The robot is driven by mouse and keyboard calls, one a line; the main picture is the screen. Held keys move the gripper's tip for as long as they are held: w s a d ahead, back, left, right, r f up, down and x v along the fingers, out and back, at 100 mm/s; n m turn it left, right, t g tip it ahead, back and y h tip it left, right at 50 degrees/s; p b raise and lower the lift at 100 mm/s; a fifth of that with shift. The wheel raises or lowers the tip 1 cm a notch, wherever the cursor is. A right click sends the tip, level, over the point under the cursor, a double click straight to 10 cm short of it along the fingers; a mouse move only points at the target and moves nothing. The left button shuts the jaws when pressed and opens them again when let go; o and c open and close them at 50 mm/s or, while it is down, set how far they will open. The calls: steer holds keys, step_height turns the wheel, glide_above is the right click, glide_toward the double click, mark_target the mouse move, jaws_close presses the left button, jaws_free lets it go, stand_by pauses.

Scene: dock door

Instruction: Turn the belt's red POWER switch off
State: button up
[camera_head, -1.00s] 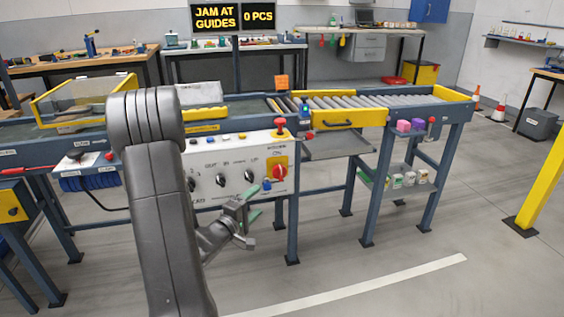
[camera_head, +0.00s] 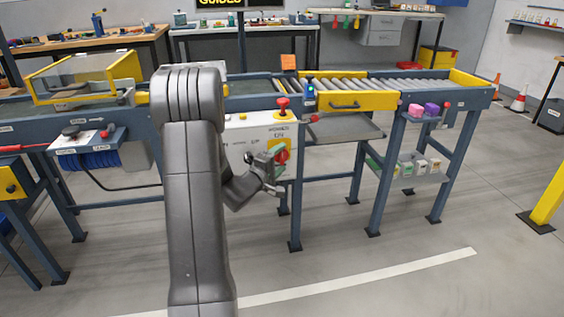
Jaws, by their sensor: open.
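The red POWER switch (camera_head: 282,155) is a round red knob on a yellow plate, on the right side of the white control panel (camera_head: 237,148) on the belt's front. My gripper (camera_head: 275,168) is open and empty. In the picture it lies just left of and slightly below the knob and overlaps its lower left edge. I cannot tell whether it touches the knob. My arm hides the panel's left part, and the gripper hides part of the yellow plate.
A red mushroom button (camera_head: 283,104) stands on top of the panel. A roller conveyor with a yellow drawer (camera_head: 353,101) runs to the right. A side box (camera_head: 88,144) with a black knob is at left. The floor in front is clear. A yellow post (camera_head: 548,200) stands far right.

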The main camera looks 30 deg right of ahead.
steer(key=shift+x, duration=0.8)
steer(key=c, duration=1)
